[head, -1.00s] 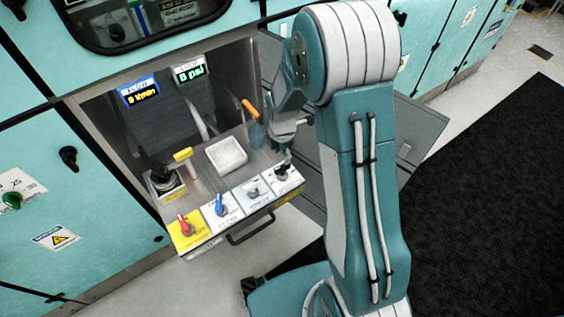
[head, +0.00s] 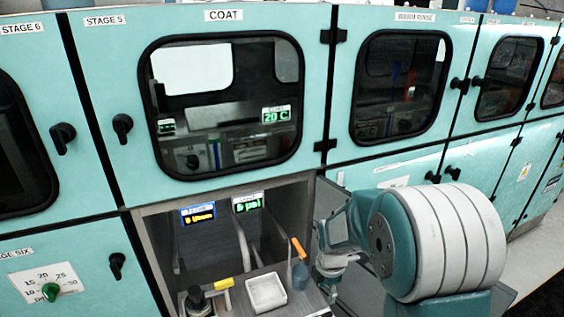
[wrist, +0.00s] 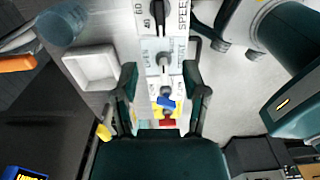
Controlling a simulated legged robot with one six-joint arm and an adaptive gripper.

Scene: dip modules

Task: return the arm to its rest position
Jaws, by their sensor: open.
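My arm rises at the right of the head view, with its rounded teal and white joint (head: 440,240) in front of the cabinets.
The open bay under the COAT window holds two small displays (head: 198,213). An orange-handled tool (head: 299,248) stands beside the white tray (head: 266,292), close to my gripper. A yellow-handled lever (head: 223,284) is at the left. Pale floor (wrist: 235,85) shows right of the panel.

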